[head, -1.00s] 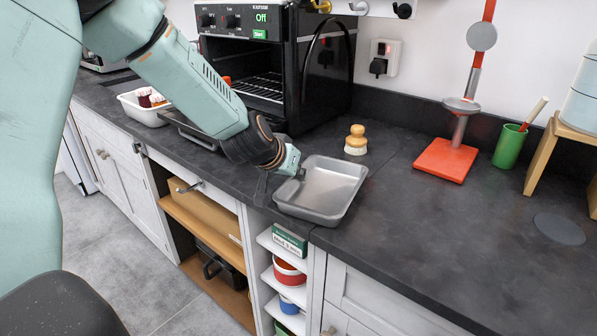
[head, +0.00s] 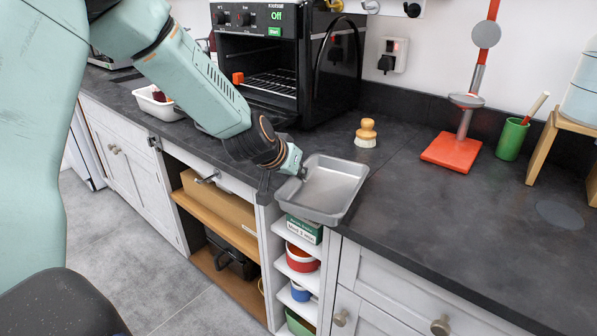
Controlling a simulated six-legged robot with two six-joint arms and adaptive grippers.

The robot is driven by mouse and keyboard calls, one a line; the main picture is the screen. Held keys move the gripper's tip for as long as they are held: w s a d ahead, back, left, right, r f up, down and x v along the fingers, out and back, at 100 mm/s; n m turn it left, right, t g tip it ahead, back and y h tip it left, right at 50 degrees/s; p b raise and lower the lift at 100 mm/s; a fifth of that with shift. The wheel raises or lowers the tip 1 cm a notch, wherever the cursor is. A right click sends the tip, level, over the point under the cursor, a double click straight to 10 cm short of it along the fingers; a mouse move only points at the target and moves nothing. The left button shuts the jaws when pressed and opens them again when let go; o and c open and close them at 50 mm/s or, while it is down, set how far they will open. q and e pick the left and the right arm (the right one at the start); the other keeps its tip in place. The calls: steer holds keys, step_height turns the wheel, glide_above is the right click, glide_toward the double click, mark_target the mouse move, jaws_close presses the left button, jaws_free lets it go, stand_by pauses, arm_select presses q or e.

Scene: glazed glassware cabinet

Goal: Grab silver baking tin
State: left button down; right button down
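The silver baking tin (head: 332,190), a shallow rectangular pan with sloped sides, is at the front edge of the dark counter. Its near side overlaps the counter edge in the head view; I cannot tell how far it is raised. My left gripper (head: 291,178) is at the tin's left rim and appears shut on it. The fingertips are small and partly hidden by the wrist. My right gripper is not in view.
An oven (head: 287,65) with its door open stands behind my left arm. A wooden brush (head: 366,135), a red-based stand (head: 451,152) and a green cup (head: 511,139) are further back. Open shelves (head: 300,262) lie below the tin. The counter at right is mostly clear.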

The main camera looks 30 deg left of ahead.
arm_select(q)
steer(key=shift+s+f, duration=0.1)
steer(key=shift+s, duration=0.1)
steer(key=c, duration=1.4)
jaws_free()
steer(key=shift+w, duration=0.25)
steer(key=shift+c, duration=0.2)
steer(key=shift+s, duration=0.15)
steer(key=v, duration=1.2)
steer(key=shift+c, duration=0.3)
